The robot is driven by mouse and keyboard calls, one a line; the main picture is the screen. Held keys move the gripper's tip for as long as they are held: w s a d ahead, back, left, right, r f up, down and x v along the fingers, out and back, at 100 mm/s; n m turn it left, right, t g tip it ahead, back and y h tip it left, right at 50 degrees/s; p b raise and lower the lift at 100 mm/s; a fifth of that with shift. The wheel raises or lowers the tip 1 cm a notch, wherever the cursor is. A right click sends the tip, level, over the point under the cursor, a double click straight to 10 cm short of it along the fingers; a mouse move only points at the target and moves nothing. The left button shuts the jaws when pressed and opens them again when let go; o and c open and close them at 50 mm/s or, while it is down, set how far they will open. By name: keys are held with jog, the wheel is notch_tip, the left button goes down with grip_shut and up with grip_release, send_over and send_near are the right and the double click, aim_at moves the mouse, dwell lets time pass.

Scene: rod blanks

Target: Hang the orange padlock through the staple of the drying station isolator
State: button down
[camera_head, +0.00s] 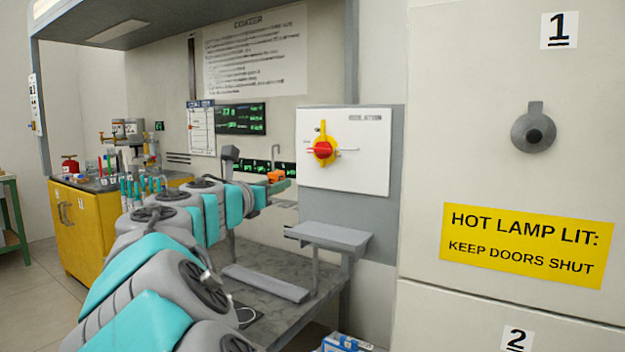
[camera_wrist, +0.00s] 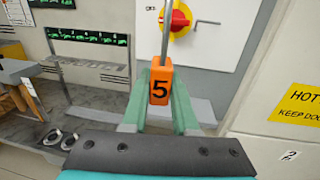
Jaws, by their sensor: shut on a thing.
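The orange padlock (camera_wrist: 160,87), marked with a black 5, is held in my gripper (camera_wrist: 160,100). Its metal shackle points up in the wrist view. In the head view the padlock (camera_head: 276,176) shows small at the end of my arm, left of the isolator panel (camera_head: 345,178). The isolator has a red handle (camera_head: 323,150) on a yellow plate, with a thin metal staple or rod (camera_head: 346,150) beside it. In the wrist view the red and yellow switch (camera_wrist: 178,20) lies behind the shackle's top. I cannot tell how far apart shackle and staple are.
A small grey shelf (camera_head: 328,236) juts out below the panel. A dark bench (camera_head: 275,270) runs beneath my arm. A yellow cabinet (camera_head: 95,225) with tools stands at the left. A cream cabinet with a yellow hot lamp sign (camera_head: 525,246) stands at the right.

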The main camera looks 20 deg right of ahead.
aim_at(349, 175)
jog(key=s+d+r+m+g+h, duration=0.1)
jog(key=s+d+g, duration=0.1)
jog(key=d, duration=0.5)
jog(key=shift+s+r+m+h, duration=0.25)
jog(key=shift+s+m+h, duration=0.05)
jog(key=shift+s, duration=0.5)
jog(key=shift+x, duration=7)
jog(key=shift+f+b, duration=0.35)
jog(key=shift+f, duration=0.65)
jog(key=c, duration=0.6)
grip_release()
